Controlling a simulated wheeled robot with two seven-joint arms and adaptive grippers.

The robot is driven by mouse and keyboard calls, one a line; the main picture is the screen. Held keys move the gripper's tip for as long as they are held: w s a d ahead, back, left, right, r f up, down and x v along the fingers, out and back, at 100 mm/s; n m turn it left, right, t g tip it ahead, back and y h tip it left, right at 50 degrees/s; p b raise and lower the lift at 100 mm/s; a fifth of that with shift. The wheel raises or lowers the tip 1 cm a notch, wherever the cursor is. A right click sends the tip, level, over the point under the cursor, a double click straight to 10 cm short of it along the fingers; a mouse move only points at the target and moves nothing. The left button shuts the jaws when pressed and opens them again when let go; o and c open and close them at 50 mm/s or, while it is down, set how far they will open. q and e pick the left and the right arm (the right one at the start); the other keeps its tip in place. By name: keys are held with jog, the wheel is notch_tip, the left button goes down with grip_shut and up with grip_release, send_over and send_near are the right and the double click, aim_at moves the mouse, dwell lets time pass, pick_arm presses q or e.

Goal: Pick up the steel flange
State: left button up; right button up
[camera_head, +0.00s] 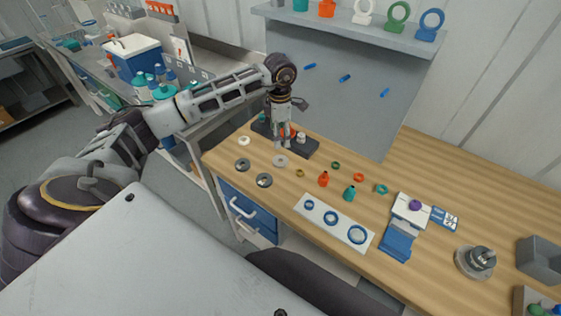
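I cannot tell for certain which piece is the steel flange. A light grey ring (280,161) lies flat on the wooden bench, and two darker grey discs with centre holes, the left one (242,165) and the right one (264,180), lie nearby. My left gripper (281,145) points down just behind the light grey ring, in front of a dark rack (311,147). Its fingers look parted and hold nothing that I can see; an orange part shows behind them. My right gripper is out of view.
Small orange and teal fittings (349,193) and coloured rings stand close to the right. A white plate with blue rings (311,201) lies at the front edge. A round metal fixture (475,262) and grey bin (541,260) are at far right.

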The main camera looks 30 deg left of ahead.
pick_arm(q)
send_over(282, 157)
jog(key=s, duration=0.2)
notch_tip(282, 157, down, 7)
jog(key=shift+d+f+p, duration=0.1)
jog(key=shift+f+p, duration=0.05)
jog(key=shift+p, duration=0.3)
jog(key=shift+w+f, duration=0.1)
jog(key=shift+d+f+p, duration=0.2)
jog(key=shift+f+p, duration=0.1)
jog(key=shift+f, duration=0.3)
jog(key=shift+w+f+p, duration=0.15)
jog(key=shift+f+p, duration=0.1)
jog(key=shift+f, duration=0.7)
jog(key=shift+w+f+p, duration=0.15)
jog(key=shift+f+p, duration=0.05)
jog(key=shift+f, duration=0.75)
jog(key=shift+c, duration=0.2)
jog(key=c, duration=1.2)
